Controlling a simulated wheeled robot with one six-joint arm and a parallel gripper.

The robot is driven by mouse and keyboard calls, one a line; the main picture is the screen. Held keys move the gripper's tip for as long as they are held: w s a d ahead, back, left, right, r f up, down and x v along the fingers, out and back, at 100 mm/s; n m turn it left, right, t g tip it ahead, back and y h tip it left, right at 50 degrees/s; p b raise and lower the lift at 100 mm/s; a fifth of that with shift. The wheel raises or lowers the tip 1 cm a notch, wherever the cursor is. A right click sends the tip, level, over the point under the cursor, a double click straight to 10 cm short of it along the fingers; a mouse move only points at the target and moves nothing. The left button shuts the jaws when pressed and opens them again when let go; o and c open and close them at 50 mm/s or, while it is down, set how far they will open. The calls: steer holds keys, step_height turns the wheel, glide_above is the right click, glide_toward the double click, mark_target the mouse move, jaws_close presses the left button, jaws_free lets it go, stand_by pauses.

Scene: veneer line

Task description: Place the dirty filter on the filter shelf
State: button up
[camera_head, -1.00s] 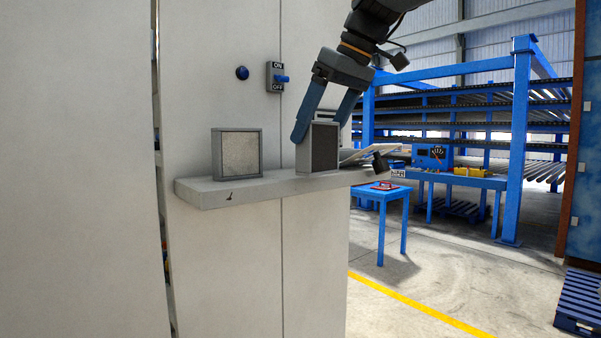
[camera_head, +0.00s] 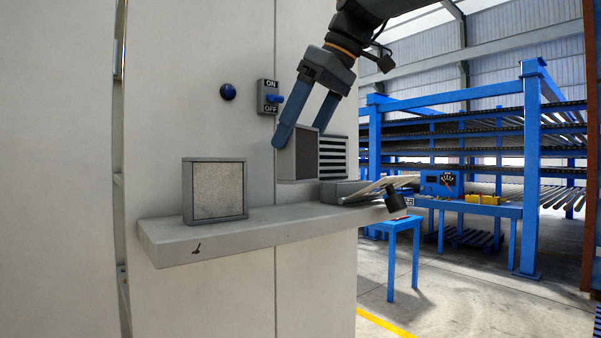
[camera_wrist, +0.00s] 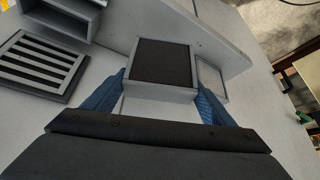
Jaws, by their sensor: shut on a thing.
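The dirty filter (camera_head: 304,160), a grey-framed block with a dark face, is held between the blue fingers of my gripper (camera_head: 297,140). It is upright and appears raised above the filter shelf (camera_head: 240,235), a pale grey ledge on the cabinet wall. In the wrist view the dark filter face (camera_wrist: 162,62) lies between both fingers, with part of the shelf (camera_wrist: 230,50) beyond it. A second filter with a light face (camera_head: 218,190) stands upright on the shelf's left part; its light face also shows in the wrist view (camera_wrist: 210,78).
A slatted vent (camera_head: 333,157) is on the wall behind the held filter. A grey housing (camera_head: 341,191) with a tilted pale panel (camera_head: 385,186) and dark knob is to the right. An ON/OFF switch (camera_head: 269,97) and blue button (camera_head: 228,92) are above. The shelf's middle looks clear.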

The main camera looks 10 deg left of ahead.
mark_target(300, 164)
steer(key=shift+f+p, duration=0.35)
steer(key=shift+f, duration=2.45)
steer(key=shift+f, duration=0.15)
steer(key=o, duration=1.1)
steer(key=shift+c, duration=0.2)
steer(key=b+v, duration=0.1)
steer(key=v, duration=1.1)
